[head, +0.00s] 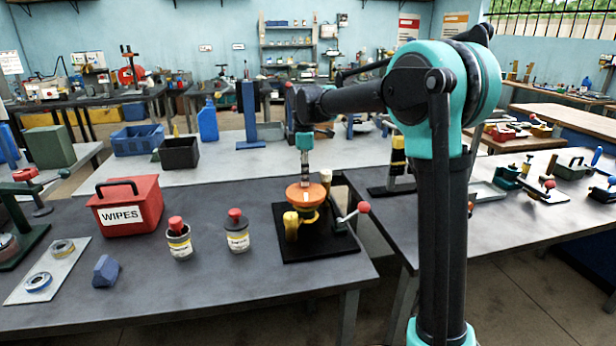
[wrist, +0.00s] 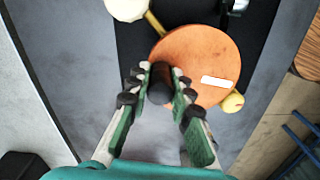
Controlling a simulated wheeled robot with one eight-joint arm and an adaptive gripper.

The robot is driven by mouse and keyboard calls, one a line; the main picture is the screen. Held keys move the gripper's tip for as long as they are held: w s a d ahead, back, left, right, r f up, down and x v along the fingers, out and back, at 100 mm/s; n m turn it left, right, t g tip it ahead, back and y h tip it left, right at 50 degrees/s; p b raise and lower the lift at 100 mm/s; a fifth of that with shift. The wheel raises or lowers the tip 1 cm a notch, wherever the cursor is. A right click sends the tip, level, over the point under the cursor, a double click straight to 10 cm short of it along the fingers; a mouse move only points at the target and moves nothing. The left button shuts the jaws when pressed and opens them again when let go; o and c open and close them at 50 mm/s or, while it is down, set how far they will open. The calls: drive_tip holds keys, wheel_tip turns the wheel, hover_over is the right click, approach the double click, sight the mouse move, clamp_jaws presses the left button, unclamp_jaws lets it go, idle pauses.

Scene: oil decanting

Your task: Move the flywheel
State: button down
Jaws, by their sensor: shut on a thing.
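The disc is over a black-based stand (head: 320,244) with a yellow post (head: 291,227), a yellow part under the disc and a red-knobbed crank (head: 362,207). I cannot tell whether the disc rests on the stand or is just clear of it.
Left of the stand are two red-capped jars (head: 237,232) (head: 179,240), a red WIPES box (head: 126,208), a blue block (head: 106,270) and a plate with rings (head: 47,270). Free grey bench (head: 220,290) lies in front. A gap separates this bench from the right one.

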drive_tip(key=shift+a+n, duration=0.4)
drive_tip(key=shift+n, duration=0.6)
drive_tip(key=shift+s, duration=0.1)
drive_tip(key=c, duration=1.3)
unclamp_jaws()
drive_tip(key=shift+c, duration=0.2)
wheel_tip(320, 180, up, 12)
